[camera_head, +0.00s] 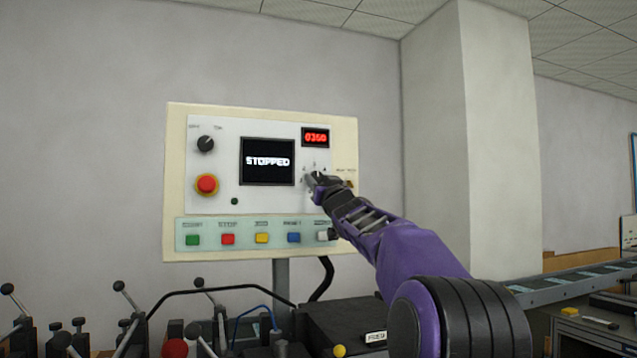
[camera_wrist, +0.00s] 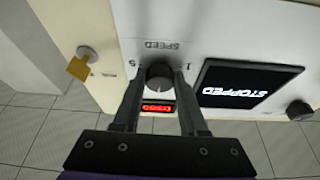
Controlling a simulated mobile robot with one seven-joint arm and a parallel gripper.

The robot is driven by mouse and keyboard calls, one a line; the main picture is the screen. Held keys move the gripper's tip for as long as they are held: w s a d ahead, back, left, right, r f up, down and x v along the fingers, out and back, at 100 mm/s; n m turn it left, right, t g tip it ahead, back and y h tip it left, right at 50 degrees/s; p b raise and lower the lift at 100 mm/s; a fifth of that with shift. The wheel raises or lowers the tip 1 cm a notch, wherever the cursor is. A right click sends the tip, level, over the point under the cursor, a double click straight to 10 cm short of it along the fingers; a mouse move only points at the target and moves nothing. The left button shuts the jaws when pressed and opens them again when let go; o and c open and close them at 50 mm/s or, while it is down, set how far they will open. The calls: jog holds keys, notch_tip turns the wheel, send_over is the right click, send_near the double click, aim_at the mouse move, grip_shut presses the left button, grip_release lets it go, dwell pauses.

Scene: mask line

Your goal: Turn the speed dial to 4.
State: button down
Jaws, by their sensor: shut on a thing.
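The speed dial (camera_wrist: 159,77) is a dark round knob on the white control panel (camera_head: 222,150), under the "SPEED" lettering that shows upside down in the wrist view. My gripper (camera_wrist: 158,84) is shut on the dial, with one finger on each side of it. In the head view my gripper (camera_head: 318,181) reaches the panel just right of the screen and hides most of the dial. Some scale marks show around the dial, including a "1" in the wrist view. I cannot tell which mark the pointer is at.
The screen (camera_head: 267,161) reads "STOPPED". A red digital display (camera_head: 315,137) sits above the dial. A red emergency button (camera_head: 206,184), a black knob (camera_head: 206,144) and a row of coloured buttons (camera_head: 262,238) are on the panel. A yellow tag (camera_wrist: 78,69) hangs beside the dial.

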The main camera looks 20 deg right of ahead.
jog(key=m+h, duration=0.1)
jog(key=m, duration=0.2)
jog(key=m+g+h+b, duration=0.1)
jog(key=m+h, duration=0.1)
jog(key=m, duration=0.1)
jog(key=m+h, duration=0.1)
jog(key=m, duration=0.2)
jog(key=shift+a+r+b, duration=0.3)
jog(key=shift+a+b, duration=0.1)
jog(key=shift+m+g+h+p, duration=0.7)
jog(key=shift+m+h+p, duration=0.3)
jog(key=shift+m, duration=1)
jog(key=shift+d, duration=0.1)
jog(key=shift+c, duration=2.2)
grip_release()
jog(key=shift+f, duration=0.1)
jog(key=shift+f, duration=0.15)
